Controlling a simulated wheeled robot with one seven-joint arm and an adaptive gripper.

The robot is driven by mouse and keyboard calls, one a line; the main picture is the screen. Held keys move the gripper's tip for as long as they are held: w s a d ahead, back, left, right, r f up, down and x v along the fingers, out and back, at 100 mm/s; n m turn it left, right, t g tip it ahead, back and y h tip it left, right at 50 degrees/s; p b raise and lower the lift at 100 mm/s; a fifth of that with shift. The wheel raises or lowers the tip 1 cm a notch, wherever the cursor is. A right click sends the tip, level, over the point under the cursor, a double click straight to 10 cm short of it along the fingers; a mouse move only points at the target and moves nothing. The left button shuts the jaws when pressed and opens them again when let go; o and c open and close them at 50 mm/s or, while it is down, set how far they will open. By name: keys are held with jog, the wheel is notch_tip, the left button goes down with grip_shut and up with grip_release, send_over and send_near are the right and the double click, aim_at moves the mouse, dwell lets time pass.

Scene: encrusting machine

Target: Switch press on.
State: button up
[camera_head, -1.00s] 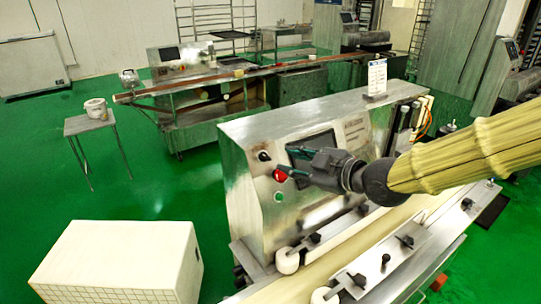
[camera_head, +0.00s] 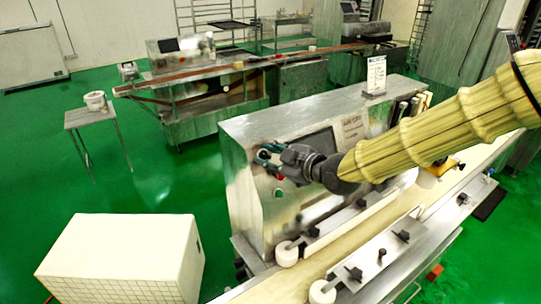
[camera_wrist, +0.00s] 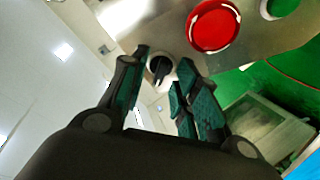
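The machine's steel control panel (camera_head: 240,170) faces my arm. In the wrist view, a black rotary switch (camera_wrist: 161,68) on a pale round base shows between my fingertips. A red button (camera_wrist: 213,25) and a green button (camera_wrist: 282,7) lie to its right. My gripper (camera_wrist: 160,72) is open, with one teal-padded finger on each side of the switch; I cannot tell whether they touch it. In the head view, my gripper (camera_head: 264,155) is at the panel's upper left and hides the switch. The green button (camera_head: 279,193) shows below it.
A dark screen (camera_head: 318,142) sits right of my gripper on the panel. A conveyor belt (camera_head: 345,247) with rollers and black knobs runs below. A white box (camera_head: 120,255) stands on the green floor at lower left.

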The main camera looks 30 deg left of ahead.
grip_shut()
jog(key=shift+m+b, duration=0.3)
jog(key=shift+b, duration=0.1)
jog(key=shift+f+m+t+b, duration=0.2)
jog(key=shift+m+t+b, duration=0.1)
jog(key=shift+m+b, duration=0.65)
jog(key=m+t+b, duration=0.1)
jog(key=m+b, duration=0.1)
jog(key=m, duration=0.3)
jog(key=shift+s+b, duration=0.1)
jog(key=shift+b, duration=0.2)
jog(key=m+t+b, duration=0.1)
jog(key=m, duration=0.5)
jog(key=shift+r+m+t+h+b, duration=0.15)
jog(key=shift+m+t+h+b, duration=0.15)
jog(key=shift+t+b, duration=0.1)
jog(key=m+t+h, duration=0.1)
jog(key=m, duration=0.5)
jog(key=shift+a, duration=0.1)
jog(key=shift+r, duration=0.1)
